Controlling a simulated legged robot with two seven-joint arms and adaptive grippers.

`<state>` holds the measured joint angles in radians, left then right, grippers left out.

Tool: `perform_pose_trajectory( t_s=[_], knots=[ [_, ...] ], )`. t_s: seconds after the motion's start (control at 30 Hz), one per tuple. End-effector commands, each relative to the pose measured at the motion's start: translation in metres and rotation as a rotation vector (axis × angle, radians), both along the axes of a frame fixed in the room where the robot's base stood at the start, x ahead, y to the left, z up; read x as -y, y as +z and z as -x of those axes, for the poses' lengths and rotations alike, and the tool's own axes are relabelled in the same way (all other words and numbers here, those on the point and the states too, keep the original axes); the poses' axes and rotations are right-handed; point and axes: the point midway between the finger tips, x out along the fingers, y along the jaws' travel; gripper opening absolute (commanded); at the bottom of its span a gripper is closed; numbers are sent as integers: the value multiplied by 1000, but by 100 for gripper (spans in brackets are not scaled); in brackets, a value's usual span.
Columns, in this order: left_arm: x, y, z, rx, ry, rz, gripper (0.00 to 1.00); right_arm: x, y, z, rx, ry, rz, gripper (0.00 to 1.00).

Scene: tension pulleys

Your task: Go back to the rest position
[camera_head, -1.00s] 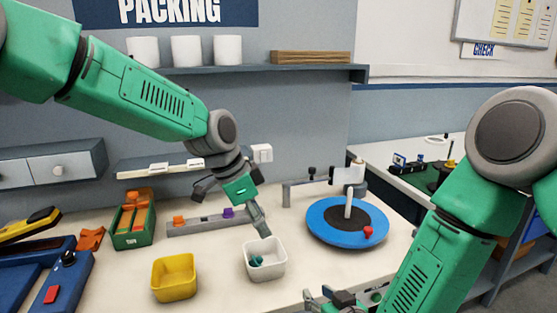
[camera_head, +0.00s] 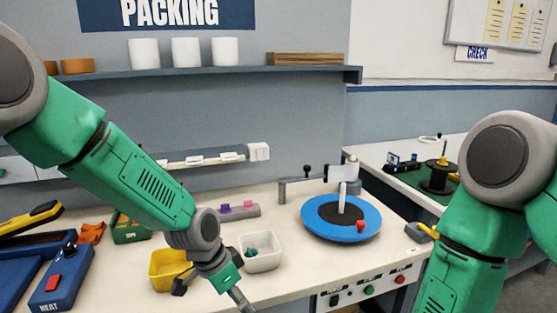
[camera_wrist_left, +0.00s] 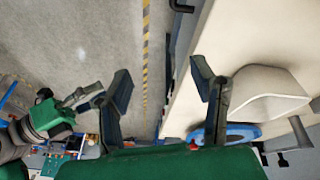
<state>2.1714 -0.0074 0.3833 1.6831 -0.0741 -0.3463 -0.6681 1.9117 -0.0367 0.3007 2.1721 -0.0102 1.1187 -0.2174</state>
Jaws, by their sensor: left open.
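My left gripper (camera_head: 240,298) points down at the bottom of the head view, at the bench's front edge, in front of the white bin (camera_head: 262,252). In the left wrist view its two fingers stand apart with nothing between them (camera_wrist_left: 163,88). The white bin holds a small teal piece (camera_head: 252,252) and also shows in the wrist view (camera_wrist_left: 262,92). My right forearm (camera_head: 462,280) hangs at the right of the head view, its gripper outside that frame. A green arm with grey fingers (camera_wrist_left: 80,97), apparently my right gripper, shows in the wrist view; its jaw state is unclear.
A yellow bin (camera_head: 168,268) stands beside and partly behind my left wrist. A blue turntable (camera_head: 318,222) with a red knob is at the right of the bench. A blue heat unit (camera_head: 62,280) is at left. A button panel (camera_head: 370,290) fronts the bench. Floor beyond the edge is open.

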Motion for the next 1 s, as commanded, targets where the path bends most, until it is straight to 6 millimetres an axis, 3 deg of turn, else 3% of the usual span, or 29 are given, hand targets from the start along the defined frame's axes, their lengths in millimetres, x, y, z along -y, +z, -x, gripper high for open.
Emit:
perform_pose_trajectory(
  t_s=[0.03,0.2,0.3,0.4,0.5,0.6,0.7,0.8,1.0],
  knots=[
    [-9,-29,16,-28,43,-9,51,8,-16,12,-43,-2,13,29],
    [-54,-122,86,-107,258,-47,51,42,-69,66,-241,-22,70,29],
    [-87,-168,139,-147,407,-81,51,67,-97,107,-374,-45,110,29],
    [-121,-201,196,-174,553,-122,51,95,-120,149,-508,-77,148,29],
    [-152,-220,247,-190,684,-164,51,119,-136,189,-631,-112,186,29],
    [-176,-226,286,-194,786,-198,51,139,-144,220,-727,-144,216,29],
    [-190,-226,309,-191,851,-220,51,151,-147,240,-787,-166,236,29],
    [-198,-225,318,-186,882,-227,51,155,-147,249,-816,-177,246,29],
    [-199,-224,319,-185,887,-226,51,155,-146,250,-819,-178,247,29]
  ],
)
